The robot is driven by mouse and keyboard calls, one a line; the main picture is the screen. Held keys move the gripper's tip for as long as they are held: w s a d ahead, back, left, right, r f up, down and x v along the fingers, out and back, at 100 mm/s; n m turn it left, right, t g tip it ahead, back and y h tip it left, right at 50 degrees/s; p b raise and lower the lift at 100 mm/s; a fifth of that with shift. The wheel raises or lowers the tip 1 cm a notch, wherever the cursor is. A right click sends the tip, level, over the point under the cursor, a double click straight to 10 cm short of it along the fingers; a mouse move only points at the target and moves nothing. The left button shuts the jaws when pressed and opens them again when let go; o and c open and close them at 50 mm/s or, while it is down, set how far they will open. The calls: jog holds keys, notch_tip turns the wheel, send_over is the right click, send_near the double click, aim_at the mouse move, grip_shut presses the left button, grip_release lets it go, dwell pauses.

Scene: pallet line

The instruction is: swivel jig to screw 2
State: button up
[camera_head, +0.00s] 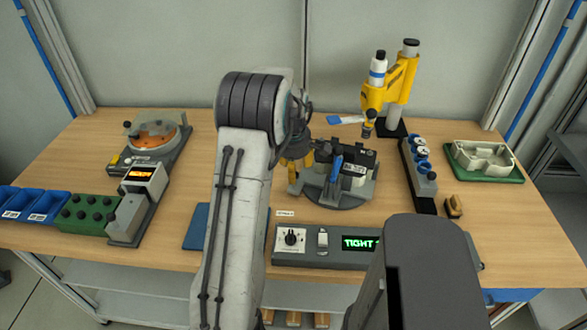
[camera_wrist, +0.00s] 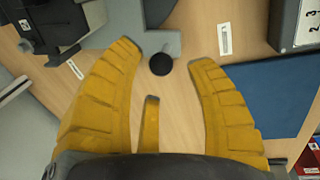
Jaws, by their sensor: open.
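The jig (camera_head: 341,193) is a round dark turntable with a grey plate, a black and white block and a blue lever (camera_head: 336,168). It stands mid-bench, just right of my arm. My gripper (camera_head: 300,174) is at its left side with yellow fingers spread. In the wrist view my gripper (camera_wrist: 165,62) is open and empty. A round black knob (camera_wrist: 160,64) on a grey tab shows between its fingertips; I cannot tell whether they touch it. Part of the jig (camera_wrist: 45,22) shows at the upper left there. Screw 2 cannot be made out.
A yellow screwdriver stand (camera_head: 397,83) rises behind the jig. A control box (camera_head: 318,253) in front displays "TIGHT" and a partly hidden character. A dark rack (camera_head: 418,175) and green tray (camera_head: 487,171) stand right. A blue mat (camera_head: 196,228) lies left of my arm. Bare wood separates these.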

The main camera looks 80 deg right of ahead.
jog(key=shift+d+f, duration=0.15)
jog(key=shift+f, duration=0.65)
jog(key=shift+d+f, duration=0.1)
jog(key=shift+f, duration=0.7)
jog(key=shift+o, duration=0.2)
grip_shut()
